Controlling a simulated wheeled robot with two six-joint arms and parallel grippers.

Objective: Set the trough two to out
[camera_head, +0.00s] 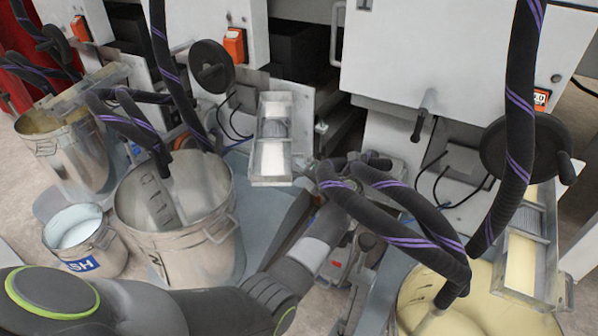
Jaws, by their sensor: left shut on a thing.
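A metal trough with white ends and a grey middle (272,155) juts out from the middle machine. I take it for trough two, but I see no number on it. My left arm reaches in from the bottom left. My left gripper (317,170) is at the lower right edge of this trough and is shut on it. The fingertips are small and partly hidden by the dark wrist parts, so the exact grip point is unclear. My right gripper is not in view.
A steel bucket (190,245) stands below left of the trough, with a small pail (78,240) beside it. Black hoses with purple stripes (415,225) hang close to my left wrist. Another trough (528,255) and a bucket of yellow liquid (490,310) are at right.

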